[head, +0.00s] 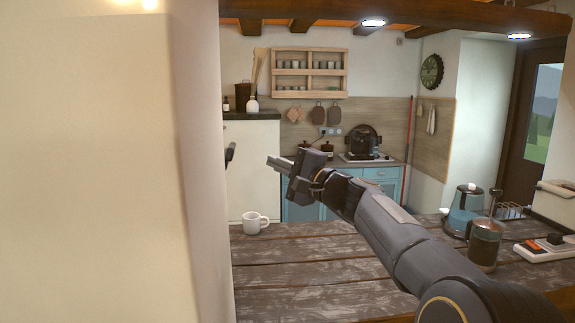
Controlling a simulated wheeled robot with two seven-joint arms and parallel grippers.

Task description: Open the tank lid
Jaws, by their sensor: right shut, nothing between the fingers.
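I cannot pick out a tank with a lid for certain. My right gripper (275,162) is raised above the wooden table, pointing left, shut and empty. It touches nothing that I can see. My left gripper does not clearly show. A small dark piece (231,152) sticks out at the wall's edge, and I cannot tell what it is.
A pale wall (100,170) fills the left side, close by. A white mug (255,222) stands on the wooden table (300,275). The table's middle is clear.

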